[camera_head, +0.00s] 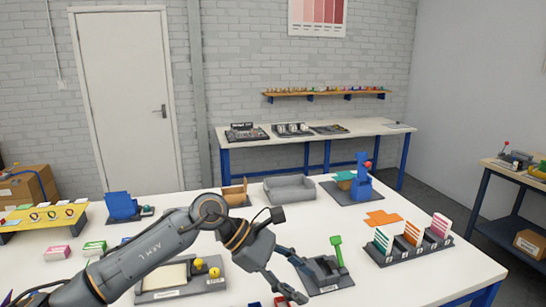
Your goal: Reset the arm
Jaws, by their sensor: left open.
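My left arm comes in from the lower left across the white table (382,280). My left gripper (303,279) is open, above the table's front middle. Its fingers point down and to the right, beside a dark tray (331,287) with a green-handled tool (338,251). No object shows between the fingers. My right gripper is not in view.
A dark rack (412,251) with upright cards stands right on the table. Behind my arm are a blue holder (122,206) and a yellow stand (45,215). Bare tabletop lies at front right.

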